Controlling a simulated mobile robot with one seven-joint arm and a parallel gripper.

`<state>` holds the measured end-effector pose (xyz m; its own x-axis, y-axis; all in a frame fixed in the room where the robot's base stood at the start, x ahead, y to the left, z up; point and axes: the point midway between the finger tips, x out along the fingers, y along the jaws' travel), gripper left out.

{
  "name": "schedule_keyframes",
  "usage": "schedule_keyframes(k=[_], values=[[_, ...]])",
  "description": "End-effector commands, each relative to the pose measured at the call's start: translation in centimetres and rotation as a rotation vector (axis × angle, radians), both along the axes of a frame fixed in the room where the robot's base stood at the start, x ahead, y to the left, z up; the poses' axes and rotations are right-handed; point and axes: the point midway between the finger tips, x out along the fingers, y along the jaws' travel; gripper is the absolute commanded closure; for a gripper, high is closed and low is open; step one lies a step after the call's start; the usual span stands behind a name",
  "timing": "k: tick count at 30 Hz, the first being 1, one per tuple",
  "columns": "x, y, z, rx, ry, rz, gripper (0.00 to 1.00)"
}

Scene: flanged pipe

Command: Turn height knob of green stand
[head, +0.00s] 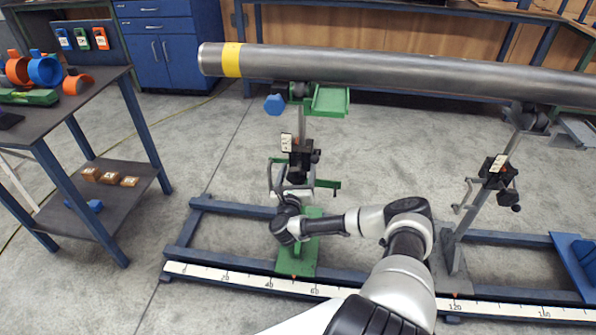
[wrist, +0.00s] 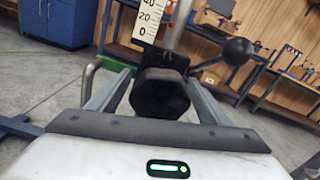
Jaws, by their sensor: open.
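The green stand (head: 331,99) holds the left end of the pipe, with its green base on the rail below. A black clamp block (head: 303,155) sits on its post beside a small white scale (head: 287,142). My gripper (head: 292,183) is just below this block in the head view, partly hidden by my wrist. In the wrist view, a dark faceted knob (wrist: 159,94) lies between the two open fingers of my gripper (wrist: 160,80), one finger on each side. I cannot tell whether they touch it. A black ball handle (wrist: 237,50) is at upper right.
The steel pipe (head: 400,74) with a yellow band runs across above. A grey stand (head: 497,165) supports it at right. The blue rail frame (head: 210,206) with a white ruler (head: 230,278) lies on the floor. A table (head: 105,82) with coloured parts stands at left.

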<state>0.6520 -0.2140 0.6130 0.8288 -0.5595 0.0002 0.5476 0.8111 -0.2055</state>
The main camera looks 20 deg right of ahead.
Motion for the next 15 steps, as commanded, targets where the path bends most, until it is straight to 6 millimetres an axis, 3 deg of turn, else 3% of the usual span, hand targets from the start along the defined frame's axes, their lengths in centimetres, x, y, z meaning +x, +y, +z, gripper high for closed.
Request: schedule_keyframes(k=[1,7,15], values=[[-0.02,0.01,0.0,0.0,0.0,0.0,0.33],[-0.04,0.02,-0.02,0.0,0.0,0.0,0.67],[-0.05,0.04,-0.03,-0.02,0.014,0.001,0.69]])
